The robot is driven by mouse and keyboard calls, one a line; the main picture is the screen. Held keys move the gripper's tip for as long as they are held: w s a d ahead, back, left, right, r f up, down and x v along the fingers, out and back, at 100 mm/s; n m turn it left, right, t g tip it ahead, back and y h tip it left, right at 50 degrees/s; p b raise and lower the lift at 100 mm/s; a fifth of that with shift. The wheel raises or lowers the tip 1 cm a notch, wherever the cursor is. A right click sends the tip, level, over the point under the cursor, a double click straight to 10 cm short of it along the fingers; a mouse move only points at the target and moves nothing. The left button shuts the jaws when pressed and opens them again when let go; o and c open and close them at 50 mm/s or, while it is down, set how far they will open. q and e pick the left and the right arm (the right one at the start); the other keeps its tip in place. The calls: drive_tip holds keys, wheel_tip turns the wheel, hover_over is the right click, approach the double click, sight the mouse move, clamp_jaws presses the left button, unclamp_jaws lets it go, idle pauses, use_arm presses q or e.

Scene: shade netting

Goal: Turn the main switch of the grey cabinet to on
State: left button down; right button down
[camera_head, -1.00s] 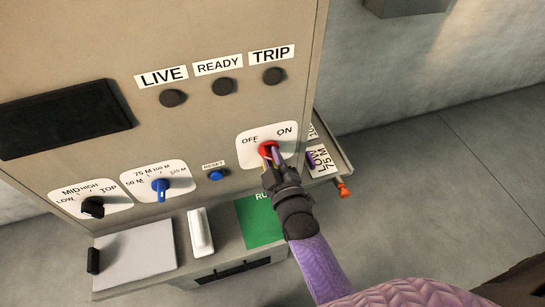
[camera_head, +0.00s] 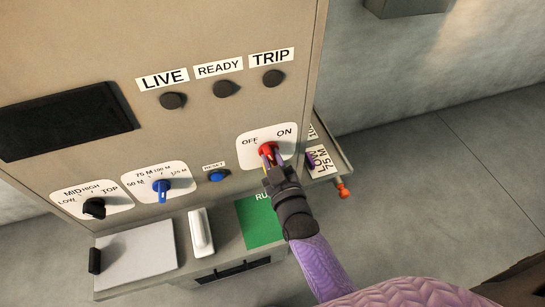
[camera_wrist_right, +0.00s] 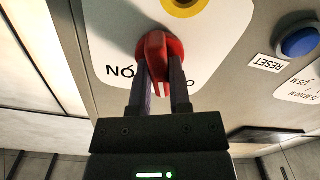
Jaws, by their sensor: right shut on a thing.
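The main switch is a red knob (camera_head: 267,148) on a white plate (camera_head: 285,150) marked OFF and ON, on the front of the grey cabinet (camera_head: 215,30). My right gripper (camera_head: 270,160) is shut on the red knob; in the right wrist view the two fingers (camera_wrist_right: 160,80) sit on either side of the knob's handle (camera_wrist_right: 158,55). The fingers hide part of the knob in the head view, so its exact pointing is hard to tell. The three lamps under LIVE (camera_head: 173,101), READY (camera_head: 227,89) and TRIP (camera_head: 274,78) look dark. My left gripper is not in view.
Left of the switch are a blue RESET button (camera_head: 216,176), a blue selector (camera_head: 161,187) and a black selector (camera_head: 94,208). A ledge below carries a white handle (camera_head: 201,233) and a green card (camera_head: 258,222). A side shelf (camera_head: 338,166) holds a label card and an orange-tipped item.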

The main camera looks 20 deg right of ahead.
drive_tip(key=m, duration=1.3)
drive_tip(key=shift+d+f, duration=0.1)
idle(0.4)
drive_tip(key=c, duration=0.6)
unclamp_jaws()
drive_tip(key=shift+o, duration=0.2)
drive_tip(key=s, duration=1)
drive_tip(key=shift+d, duration=0.15)
